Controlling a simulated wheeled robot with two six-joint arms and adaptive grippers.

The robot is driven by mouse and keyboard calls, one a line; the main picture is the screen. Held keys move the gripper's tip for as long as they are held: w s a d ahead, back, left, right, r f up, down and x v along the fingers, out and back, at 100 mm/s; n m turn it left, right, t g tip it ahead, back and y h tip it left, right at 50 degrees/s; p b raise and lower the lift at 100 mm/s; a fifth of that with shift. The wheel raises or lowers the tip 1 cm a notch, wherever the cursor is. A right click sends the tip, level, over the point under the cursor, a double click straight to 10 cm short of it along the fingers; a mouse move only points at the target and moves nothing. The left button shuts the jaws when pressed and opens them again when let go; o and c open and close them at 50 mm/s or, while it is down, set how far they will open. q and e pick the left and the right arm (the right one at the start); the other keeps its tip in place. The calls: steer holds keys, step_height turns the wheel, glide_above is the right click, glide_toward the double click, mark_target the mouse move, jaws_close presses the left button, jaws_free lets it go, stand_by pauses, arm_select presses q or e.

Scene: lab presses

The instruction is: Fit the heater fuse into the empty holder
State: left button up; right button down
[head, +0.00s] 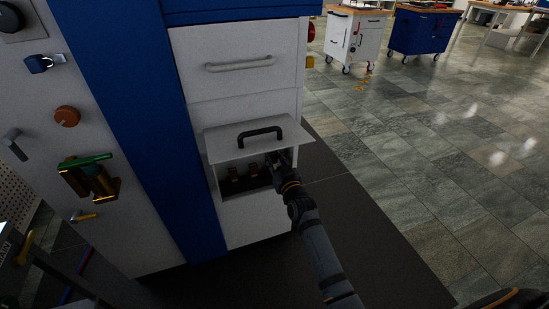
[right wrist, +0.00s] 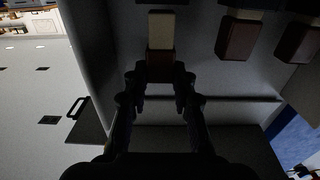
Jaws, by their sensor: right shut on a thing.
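My right gripper (head: 279,160) reaches into the right side of an open compartment in the white cabinet. In the right wrist view its fingers (right wrist: 160,88) are closed on the brown end of the heater fuse (right wrist: 161,62), a block with a cream far end (right wrist: 161,28). Two similar brown and cream fuses (right wrist: 237,40) (right wrist: 297,40) stand apart to its right, and they also show in the head view (head: 236,180) (head: 257,172). The held fuse is in line with them. The empty holder is not visible, and I cannot tell whether the fuse touches one. My left gripper is not in view.
The compartment's flap (head: 225,143) with a black handle (head: 260,136) is raised above the opening. A closed drawer (head: 240,50) is above. A lock (head: 45,63), an orange knob (head: 67,116) and a green-topped brass part (head: 90,178) are at left. The floor (head: 420,160) at right is clear.

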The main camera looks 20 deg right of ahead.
mark_target(275, 165)
steer(key=shift+f+b, duration=1.3)
steer(key=shift+f, duration=0.2)
stand_by(0.6)
steer(key=c, duration=1)
jaws_free()
steer(key=shift+s, duration=0.1)
steer(key=s, duration=1.2)
steer(key=shift+d, duration=0.2)
